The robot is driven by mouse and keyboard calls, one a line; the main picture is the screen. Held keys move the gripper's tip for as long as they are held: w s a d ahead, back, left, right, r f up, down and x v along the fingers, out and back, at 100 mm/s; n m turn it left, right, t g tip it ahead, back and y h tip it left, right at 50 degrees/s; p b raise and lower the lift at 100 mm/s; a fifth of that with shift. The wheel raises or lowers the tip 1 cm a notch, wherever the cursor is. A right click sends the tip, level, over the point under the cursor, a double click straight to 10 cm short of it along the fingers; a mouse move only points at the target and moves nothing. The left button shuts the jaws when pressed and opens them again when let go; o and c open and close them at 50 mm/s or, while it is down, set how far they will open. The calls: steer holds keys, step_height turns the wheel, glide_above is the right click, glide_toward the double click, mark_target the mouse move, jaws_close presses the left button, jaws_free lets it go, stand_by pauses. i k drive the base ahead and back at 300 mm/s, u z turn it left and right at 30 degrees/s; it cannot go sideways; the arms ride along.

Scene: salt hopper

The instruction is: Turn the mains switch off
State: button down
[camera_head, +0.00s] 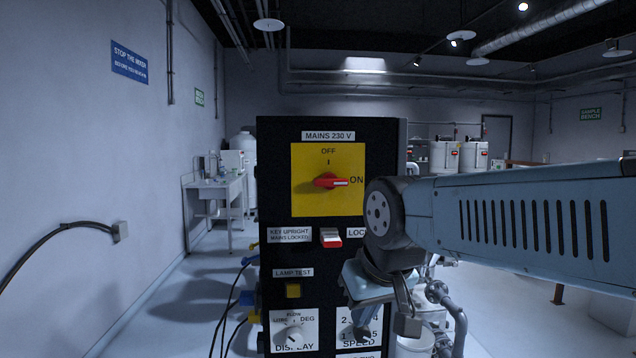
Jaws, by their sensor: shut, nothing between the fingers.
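The mains switch (331,181) is a red rotary handle on a yellow plate (312,204), under a "MAINS 230 V" label on a black panel. Its handle lies horizontal, with its pale-marked end pointing right at ON; OFF is marked above. Below it is a red and white key (331,238), tilted and not upright, beside a label reading "KEY UPRIGHT MAINS LOCKED". My gripper (402,322) hangs low in front of the panel's right edge, pointing down, shut and empty. It is below and to the right of the switch, apart from it. My arm hides part of the "LOC" label.
A yellow lamp test button (293,291), a display knob (293,334) and a partly hidden speed dial (345,331) sit lower on the panel. Cables hang at its left side. Pipework (447,310) stands close behind my gripper. Space before the switch is clear.

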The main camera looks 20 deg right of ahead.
mark_target(329, 180)
steer(key=u, duration=1.5)
steer(key=i, duration=0.1)
steer(key=z, duration=2.8)
steer(key=k, duration=1.5)
steer(key=u, duration=0.3)
steer(key=i, duration=1)
